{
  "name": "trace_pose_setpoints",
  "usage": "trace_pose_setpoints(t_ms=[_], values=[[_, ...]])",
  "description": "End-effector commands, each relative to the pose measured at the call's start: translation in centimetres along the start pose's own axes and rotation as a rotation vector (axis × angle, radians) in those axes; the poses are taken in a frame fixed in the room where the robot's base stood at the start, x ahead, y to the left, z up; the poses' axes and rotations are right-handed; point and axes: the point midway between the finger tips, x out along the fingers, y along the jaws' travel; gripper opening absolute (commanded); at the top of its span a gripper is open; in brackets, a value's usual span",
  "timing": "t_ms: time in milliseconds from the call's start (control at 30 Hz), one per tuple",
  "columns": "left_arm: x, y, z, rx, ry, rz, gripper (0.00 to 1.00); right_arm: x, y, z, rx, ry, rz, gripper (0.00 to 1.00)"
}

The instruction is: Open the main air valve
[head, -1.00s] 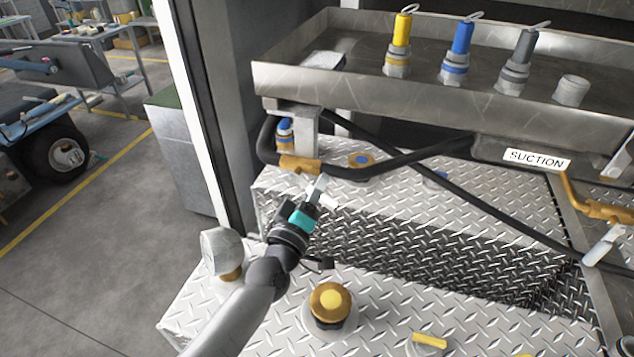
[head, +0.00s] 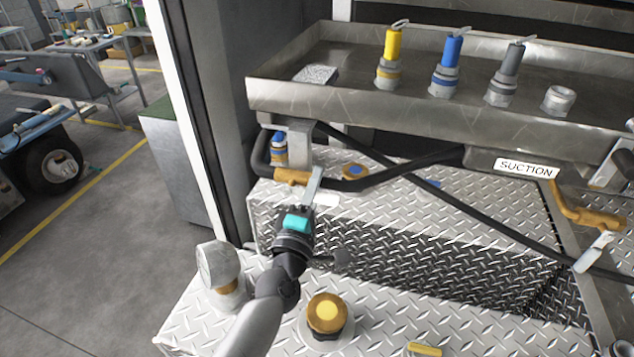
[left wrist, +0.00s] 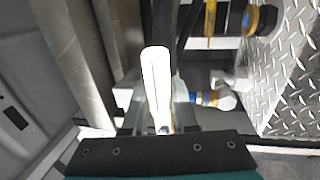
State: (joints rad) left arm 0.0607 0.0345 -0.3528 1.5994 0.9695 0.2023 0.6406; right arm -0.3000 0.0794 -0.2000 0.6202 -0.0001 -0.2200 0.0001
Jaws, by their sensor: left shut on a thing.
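The brass valve (head: 291,177) sits on the black hose below the left end of the metal tray. Its pale lever handle (head: 315,185) points down toward my left gripper (head: 309,208). My left gripper is shut on the handle's lower end. In the left wrist view the white handle (left wrist: 157,85) stands upright between the two fingers. Whether this is the main air valve cannot be read, as no label for it is legible. My right gripper is not in view.
The metal tray (head: 400,115) above holds yellow, blue and grey-topped fittings. A SUCTION label (head: 527,168) and another brass valve (head: 590,218) are to the right.

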Motion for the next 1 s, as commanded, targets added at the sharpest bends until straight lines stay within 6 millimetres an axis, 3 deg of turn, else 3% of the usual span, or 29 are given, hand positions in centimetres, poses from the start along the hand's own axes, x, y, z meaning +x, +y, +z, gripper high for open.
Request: trace_pose_setpoints(t_ms=[367, 400, 633, 1000], values=[[0.02, 0.10, -0.01, -0.012, 0.003, 0.002, 0.00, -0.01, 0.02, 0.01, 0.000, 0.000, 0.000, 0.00], [0.03, 0.11, -0.01, -0.012, 0.003, 0.002, 0.28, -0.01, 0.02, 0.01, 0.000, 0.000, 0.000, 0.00], [0.03, 0.09, 0.00, -0.010, 0.002, 0.002, 0.54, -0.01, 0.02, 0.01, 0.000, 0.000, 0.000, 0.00], [-0.47, -0.02, -0.01, -0.007, 0.002, 0.000, 0.56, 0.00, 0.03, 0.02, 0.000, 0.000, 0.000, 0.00]])
